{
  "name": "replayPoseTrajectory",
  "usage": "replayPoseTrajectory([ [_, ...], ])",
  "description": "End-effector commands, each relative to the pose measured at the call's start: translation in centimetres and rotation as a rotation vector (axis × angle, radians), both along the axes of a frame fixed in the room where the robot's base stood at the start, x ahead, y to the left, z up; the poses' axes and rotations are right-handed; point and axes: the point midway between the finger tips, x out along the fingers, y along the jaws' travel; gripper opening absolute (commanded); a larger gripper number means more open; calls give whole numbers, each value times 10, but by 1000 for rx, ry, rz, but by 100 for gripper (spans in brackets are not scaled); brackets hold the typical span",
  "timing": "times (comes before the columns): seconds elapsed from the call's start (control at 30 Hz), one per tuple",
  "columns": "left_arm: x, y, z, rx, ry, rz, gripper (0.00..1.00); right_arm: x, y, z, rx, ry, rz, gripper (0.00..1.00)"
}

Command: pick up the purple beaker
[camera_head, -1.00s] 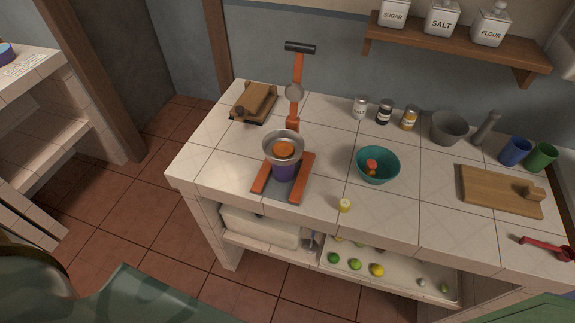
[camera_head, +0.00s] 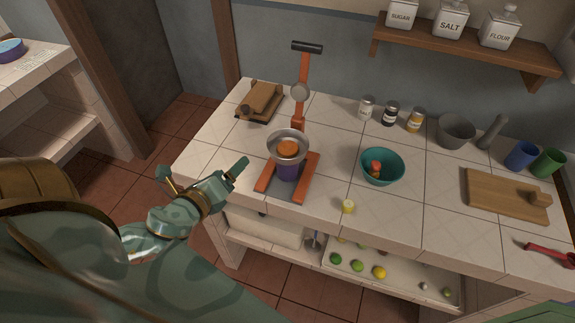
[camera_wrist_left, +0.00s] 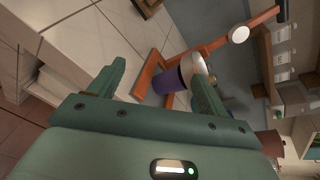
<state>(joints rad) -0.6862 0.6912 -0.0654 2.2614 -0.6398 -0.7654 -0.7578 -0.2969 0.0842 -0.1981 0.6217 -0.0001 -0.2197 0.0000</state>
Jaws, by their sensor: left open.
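The purple beaker (camera_head: 287,172) stands on the base of an orange juicer press (camera_head: 301,95), under a metal bowl (camera_head: 288,146) that holds an orange fruit half (camera_head: 288,148). The bowl hides the beaker's top in the head view. My left gripper (camera_head: 201,171) is open and empty, to the left of the press near the counter's left edge, apart from the beaker. In the left wrist view the purple beaker (camera_wrist_left: 167,82) shows beyond and between the open fingers of the left gripper (camera_wrist_left: 160,70). My right gripper is not in view.
A teal bowl (camera_head: 382,167) and a small yellow fruit piece (camera_head: 347,206) lie right of the press. A wooden device (camera_head: 262,101) stands behind left. Jars, a mortar (camera_head: 456,131), cups and a cutting board (camera_head: 505,196) fill the right. The counter's left front is clear.

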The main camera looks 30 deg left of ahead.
Motion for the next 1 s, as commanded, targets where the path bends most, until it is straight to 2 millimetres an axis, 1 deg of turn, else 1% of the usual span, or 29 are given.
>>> replayPoseTrajectory([
  [0.03,4,-1,0,141,9,-131,77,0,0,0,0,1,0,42],
  [0.1,8,-5,-3,336,18,-320,77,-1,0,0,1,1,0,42],
  [0.2,8,-12,-10,575,31,-562,77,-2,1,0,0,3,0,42],
  [0.3,7,-15,-16,712,36,-706,77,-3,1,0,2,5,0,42],
  [0.37,9,-17,-20,746,36,-745,77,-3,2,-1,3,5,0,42],
  [0.47,20,-21,-25,760,32,-757,77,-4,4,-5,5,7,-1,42],
  [0.8,71,-37,-46,754,33,-749,77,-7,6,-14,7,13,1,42],
  [1.0,96,-45,-57,754,36,-748,77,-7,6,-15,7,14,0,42],
])
